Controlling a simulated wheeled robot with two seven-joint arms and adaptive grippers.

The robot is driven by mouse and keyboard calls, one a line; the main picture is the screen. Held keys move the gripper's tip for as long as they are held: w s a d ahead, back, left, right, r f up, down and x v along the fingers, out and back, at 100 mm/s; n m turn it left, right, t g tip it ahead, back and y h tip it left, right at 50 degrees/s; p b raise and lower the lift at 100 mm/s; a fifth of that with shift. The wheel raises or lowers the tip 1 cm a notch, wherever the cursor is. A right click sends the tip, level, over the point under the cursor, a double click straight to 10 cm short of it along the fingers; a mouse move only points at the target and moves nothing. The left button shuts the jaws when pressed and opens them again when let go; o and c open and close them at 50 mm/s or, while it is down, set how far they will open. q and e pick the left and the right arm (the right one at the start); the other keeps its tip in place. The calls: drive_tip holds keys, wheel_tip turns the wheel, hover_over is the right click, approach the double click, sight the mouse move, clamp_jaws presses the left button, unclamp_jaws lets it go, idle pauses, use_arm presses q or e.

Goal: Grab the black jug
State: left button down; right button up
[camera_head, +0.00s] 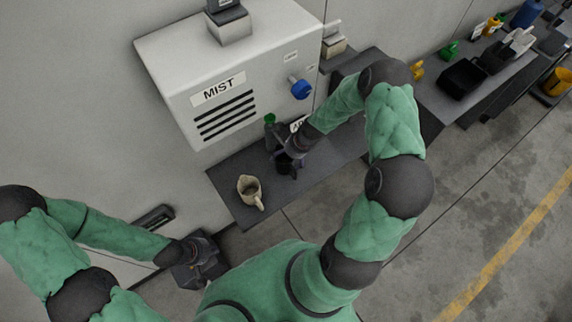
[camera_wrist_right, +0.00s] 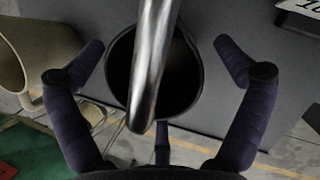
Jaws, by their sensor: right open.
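The black jug (camera_head: 287,167) stands on the dark shelf below the white machine, partly hidden by my right gripper (camera_head: 284,151). In the right wrist view the round black jug (camera_wrist_right: 184,82) sits between my spread fingers. The fingers are open, with gaps on both sides of the jug. A shiny metal bar (camera_wrist_right: 152,60) crosses in front of the jug's opening in that view; I cannot tell what it belongs to. My left gripper (camera_head: 200,264) is low at the left, away from the jug; its finger opening is unclear.
A beige jug (camera_head: 249,188) stands left of the black jug on the shelf (camera_head: 229,173); it also shows in the right wrist view (camera_wrist_right: 36,45). The white machine marked MIST (camera_head: 182,62) rises behind, with a blue knob (camera_head: 301,89). Black bins (camera_head: 462,78) stand further right.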

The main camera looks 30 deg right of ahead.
drive_tip(key=c, duration=1.1)
drive_tip(key=shift+r, duration=0.2)
drive_tip(key=shift+c, duration=0.2)
